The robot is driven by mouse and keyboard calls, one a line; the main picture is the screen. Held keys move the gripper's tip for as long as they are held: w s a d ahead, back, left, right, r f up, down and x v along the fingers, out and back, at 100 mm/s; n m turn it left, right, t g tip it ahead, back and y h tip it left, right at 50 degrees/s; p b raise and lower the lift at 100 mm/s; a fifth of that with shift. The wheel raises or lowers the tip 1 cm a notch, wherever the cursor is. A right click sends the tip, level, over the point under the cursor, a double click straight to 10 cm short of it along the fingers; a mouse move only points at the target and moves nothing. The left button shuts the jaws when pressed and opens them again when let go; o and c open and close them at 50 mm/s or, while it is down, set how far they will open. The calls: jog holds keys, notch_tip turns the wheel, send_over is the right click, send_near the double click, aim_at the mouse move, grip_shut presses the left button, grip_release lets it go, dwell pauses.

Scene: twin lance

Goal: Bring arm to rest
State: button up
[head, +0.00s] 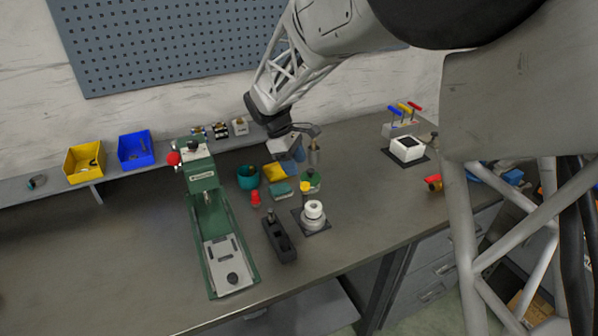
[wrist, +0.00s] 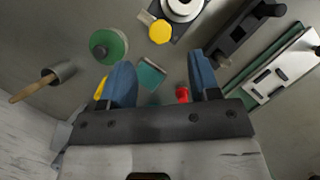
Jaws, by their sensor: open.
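My gripper (wrist: 163,84) shows in the wrist view with its two blue fingers spread apart and nothing between them in its hold. In the head view my gripper (head: 298,153) hangs above the back part of the workbench (head: 365,210), over the small items there. Below and beyond the fingers in the wrist view are a teal block (wrist: 150,75), a small red item (wrist: 182,94) and a yellow knob-like item (wrist: 160,31). The fingertips look apart from all of these, though the exact height is hard to tell.
A green press-like fixture (head: 222,240) stands left of centre, with a black block (head: 280,240) beside it. A white round part (head: 314,212) sits on a dark plate. Yellow (head: 85,161) and blue bins (head: 136,149) stand on the back shelf. The bench's left side is clear.

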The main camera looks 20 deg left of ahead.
jog(key=shift+a+r, duration=0.2)
jog(key=shift+r, duration=0.35)
jog(key=s+d+r+m+y, duration=0.1)
jog(key=s+d+r+m, duration=0.25)
jog(key=d, duration=0.55)
jog(key=s+d+r+m+y, duration=0.1)
jog(key=s+d+r+m, duration=0.2)
jog(key=d, duration=0.6)
jog(key=s+d+r+m+y, duration=0.1)
jog(key=s+d+r+m, duration=0.2)
jog(key=d, duration=0.7)
jog(key=s+d+m+t+y, duration=0.1)
jog(key=s+d+m+t, duration=0.1)
jog(key=s+d+m, duration=0.7)
jog(key=s+d, duration=0.8)
jog(key=s, duration=0.4)
jog(key=shift+s+t+y, duration=0.2)
jog(key=shift+t+y, duration=0.1)
